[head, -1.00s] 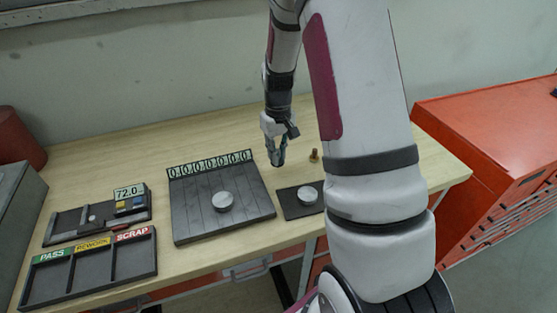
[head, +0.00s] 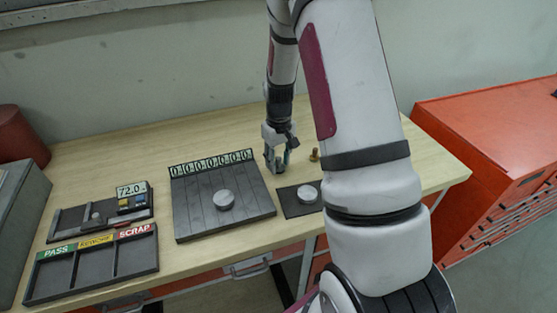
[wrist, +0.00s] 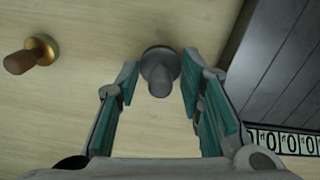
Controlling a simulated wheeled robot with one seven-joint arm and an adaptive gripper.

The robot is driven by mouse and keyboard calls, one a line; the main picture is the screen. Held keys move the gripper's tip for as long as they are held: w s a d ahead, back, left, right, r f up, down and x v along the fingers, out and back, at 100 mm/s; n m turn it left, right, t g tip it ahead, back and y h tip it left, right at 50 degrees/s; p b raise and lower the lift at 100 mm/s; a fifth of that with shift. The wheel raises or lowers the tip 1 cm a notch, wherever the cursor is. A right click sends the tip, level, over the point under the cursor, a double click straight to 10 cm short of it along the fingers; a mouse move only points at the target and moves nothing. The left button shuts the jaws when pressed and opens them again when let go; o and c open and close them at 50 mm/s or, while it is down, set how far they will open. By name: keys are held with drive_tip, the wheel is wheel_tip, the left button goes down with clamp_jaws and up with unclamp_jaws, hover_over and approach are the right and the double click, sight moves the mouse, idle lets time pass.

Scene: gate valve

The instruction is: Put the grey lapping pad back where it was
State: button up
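A grey lapping pad (wrist: 160,70) with a round base and a stub handle stands on the wooden table in the wrist view. My gripper (wrist: 160,88) is open, with its teal-padded fingers on either side of the pad and gaps visible to both. In the head view my gripper (head: 276,168) is low over the table, between the slatted dark plate and the brass piece. The grey pad cannot be made out there behind the fingers.
A brass pad (head: 314,155) stands to the right; it also shows in the wrist view (wrist: 32,54). A dark plate (head: 190,220) with a counter strip holds a grey disc (head: 224,200). A small dark mat (head: 290,208) holds another disc (head: 308,195). A sorting tray (head: 92,285) lies at left.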

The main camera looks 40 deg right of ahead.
sight(278, 158)
wheel_tip(278, 158, up, 12)
drive_tip(key=b, duration=0.2)
drive_tip(key=s+a+r+t, duration=0.3)
drive_tip(key=s+a+r, duration=0.4)
drive_tip(key=a+r, duration=0.5)
drive_tip(key=s+a+r+t, duration=0.1)
drive_tip(key=s+a+r, duration=0.1)
drive_tip(key=s, duration=0.4)
drive_tip(key=s+a+r+n+t, duration=0.1)
drive_tip(key=s+a+r, duration=0.1)
drive_tip(key=s+a, duration=0.2)
drive_tip(key=s, duration=0.3)
drive_tip(key=shift+s+r+t, duration=0.2)
drive_tip(key=shift+r+t, duration=0.1)
